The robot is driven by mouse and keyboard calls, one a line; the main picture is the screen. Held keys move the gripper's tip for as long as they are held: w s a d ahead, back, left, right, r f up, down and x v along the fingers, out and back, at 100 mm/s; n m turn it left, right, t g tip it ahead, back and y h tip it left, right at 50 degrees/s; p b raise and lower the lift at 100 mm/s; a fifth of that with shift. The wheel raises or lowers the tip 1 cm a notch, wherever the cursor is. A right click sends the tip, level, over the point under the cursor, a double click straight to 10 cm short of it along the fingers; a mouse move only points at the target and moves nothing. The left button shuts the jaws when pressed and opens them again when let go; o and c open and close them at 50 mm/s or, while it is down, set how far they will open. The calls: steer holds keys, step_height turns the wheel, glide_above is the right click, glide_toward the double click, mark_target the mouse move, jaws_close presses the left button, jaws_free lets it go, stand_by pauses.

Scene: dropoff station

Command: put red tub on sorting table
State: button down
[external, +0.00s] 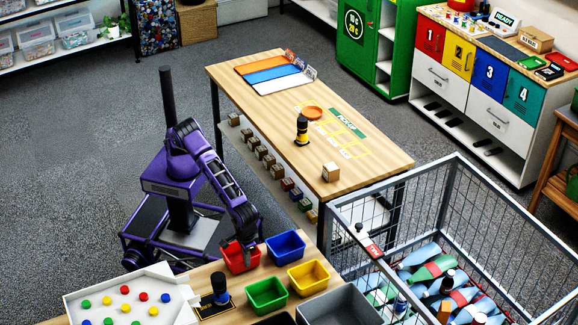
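The red tub (240,259) is at the back edge of the near wooden table (213,276), left of the blue tub. My purple arm reaches down to it, and my gripper (246,242) is at the tub's back rim. The fingers are too small and dark to tell whether they are open or shut on the rim. I cannot tell whether the tub rests on the table or is slightly raised. A long wooden table (245,103) stands behind, with a green sign. No label shows which table is the sorting table.
Blue (286,246), yellow (308,278) and green (267,294) tubs stand close by. A white peg tray (130,300) and a dark stamp-like object (219,288) are left. A wire cage of bottles (450,200) is right. The long table's left half has bare surface; open floor lies left.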

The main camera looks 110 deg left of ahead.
steer(key=shift+f, duration=0.5)
steer(key=shift+f, duration=0.15)
steer(key=c, duration=1.1)
jaws_free()
steer(key=r, duration=0.4)
steer(key=r+p, duration=0.1)
steer(key=r, duration=0.7)
steer(key=shift+w+d+r, duration=0.15)
steer(key=shift+w+d, duration=0.1)
